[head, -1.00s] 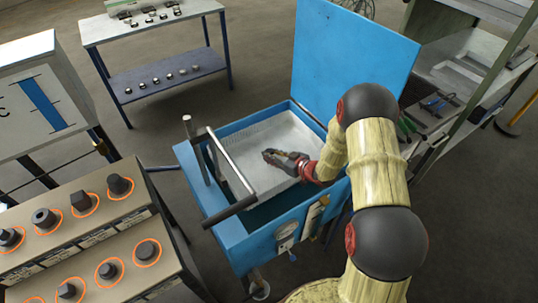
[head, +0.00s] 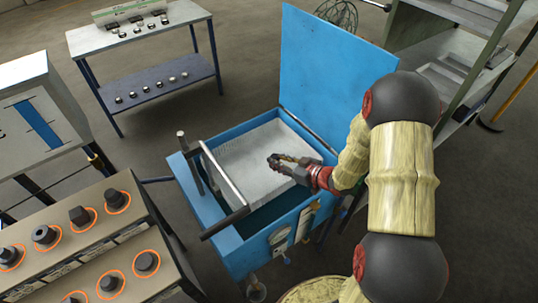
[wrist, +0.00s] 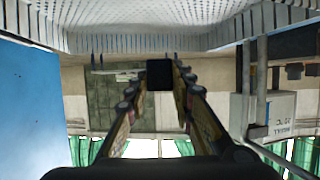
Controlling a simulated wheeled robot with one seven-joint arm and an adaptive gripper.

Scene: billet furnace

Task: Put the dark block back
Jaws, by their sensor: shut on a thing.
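My gripper (head: 278,160) reaches in from the right over the pale perforated basket (head: 240,153) of the blue tank. In the wrist view my gripper (wrist: 160,75) is shut on a small dark block (wrist: 160,73), held between the fingertips. In the head view the block is too small and dark to tell from the fingers. The basket's perforated wall (wrist: 130,40) fills the top of the wrist view, apart from the block.
The blue tank (head: 236,258) has its lid (head: 335,70) open, and a handle bar (head: 225,176) crosses its left side. A console (head: 110,240) with several dark pieces in orange rings stands front left. A table (head: 160,88) with small dark pieces stands behind. Shelving (head: 460,50) is at right.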

